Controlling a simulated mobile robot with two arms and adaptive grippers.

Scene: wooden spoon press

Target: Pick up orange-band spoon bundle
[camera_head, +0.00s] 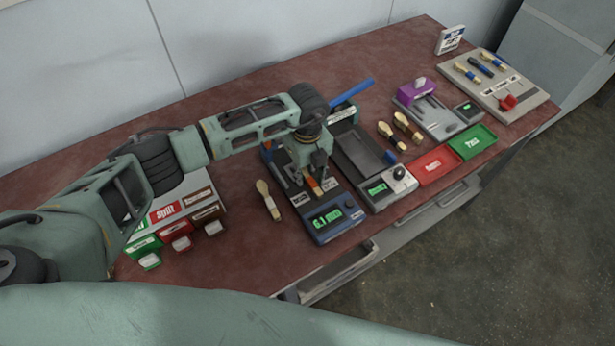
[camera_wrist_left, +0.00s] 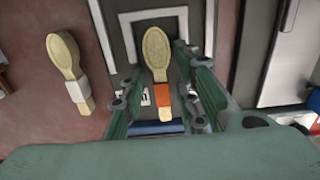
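The orange-band spoon bundle (camera_wrist_left: 157,58) lies on the bed of a blue gauge with a green digital display (camera_head: 327,218). Its pale wooden bowl and orange band show in the left wrist view. In the head view only its orange band (camera_head: 314,186) shows clearly, under my left gripper (camera_head: 311,187). The left fingers (camera_wrist_left: 160,100) are open, one on each side of the bundle near the band, with gaps to it. Whether they are low enough to surround it is hard to tell. My right gripper is not in view.
A white-band spoon bundle (camera_head: 268,200) lies on the table left of the gauge. A dark device with a knob (camera_head: 399,173) stands close on its right. Red (camera_head: 436,165) and green (camera_head: 472,142) trays lie further right. Labelled boxes (camera_head: 172,211) stand at left.

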